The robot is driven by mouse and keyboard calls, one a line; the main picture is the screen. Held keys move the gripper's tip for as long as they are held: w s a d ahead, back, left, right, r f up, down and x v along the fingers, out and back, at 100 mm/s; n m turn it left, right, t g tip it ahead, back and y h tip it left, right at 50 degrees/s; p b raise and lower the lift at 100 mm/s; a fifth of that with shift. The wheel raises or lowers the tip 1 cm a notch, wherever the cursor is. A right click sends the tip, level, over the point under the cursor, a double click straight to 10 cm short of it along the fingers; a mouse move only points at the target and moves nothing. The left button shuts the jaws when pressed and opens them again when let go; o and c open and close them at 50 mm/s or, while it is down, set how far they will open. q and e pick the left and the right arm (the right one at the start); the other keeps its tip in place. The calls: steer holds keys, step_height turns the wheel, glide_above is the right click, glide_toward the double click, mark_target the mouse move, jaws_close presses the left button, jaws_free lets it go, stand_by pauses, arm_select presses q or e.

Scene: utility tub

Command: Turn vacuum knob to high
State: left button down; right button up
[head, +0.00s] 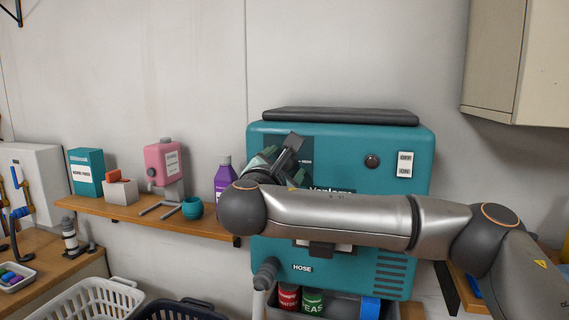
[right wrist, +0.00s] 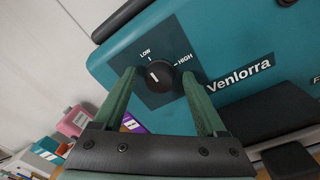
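The teal vacuum unit (head: 340,255) hangs on the wall, with a dark panel whose knob is hidden behind my right arm in the head view. In the right wrist view, the round black knob (right wrist: 160,75) has a short white mark, with LOW (right wrist: 146,51) printed above it and HIGH (right wrist: 184,58) to its upper right. My right gripper (head: 275,155) is at the panel. Its green fingers (right wrist: 158,78) are open, one on each side of the knob. The right finger looks very near the knob; contact cannot be told. My left gripper is out of view.
A hose end (head: 265,272) hangs below.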

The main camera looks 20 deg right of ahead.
jaws_close()
stand_by(0.4)
steer(key=shift+f, duration=0.1)
